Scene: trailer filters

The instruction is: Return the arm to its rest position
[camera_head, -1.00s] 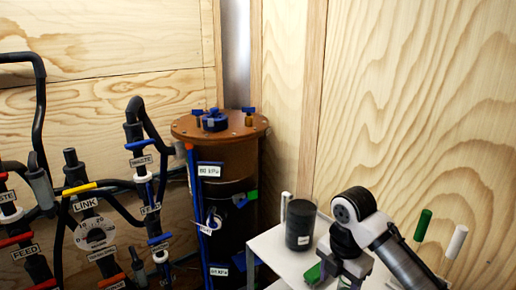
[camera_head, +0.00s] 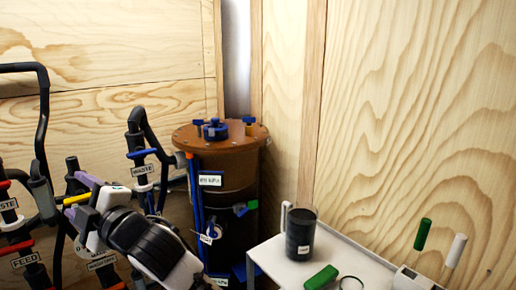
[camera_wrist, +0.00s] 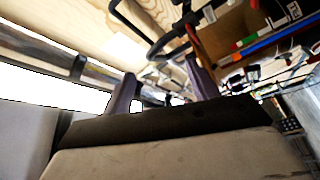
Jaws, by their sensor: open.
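My gripper (camera_head: 84,205) is at the lower left of the head view, in front of the pipework. In the wrist view its two purple-grey fingers (camera_wrist: 160,90) stand apart with nothing between them. Part of my arm covers the lower pipes and the dial. The brown-topped filter vessel (camera_head: 228,165) stands right of my gripper, apart from it as far as I can see.
Black pipes (camera_head: 40,150) with coloured valve handles fill the left. A white table (camera_head: 345,250) at right holds a dark cup (camera_head: 300,233), a green-handled item (camera_head: 321,277) and a rack with green and white handles (camera_head: 417,282). Wooden walls close the back and right.

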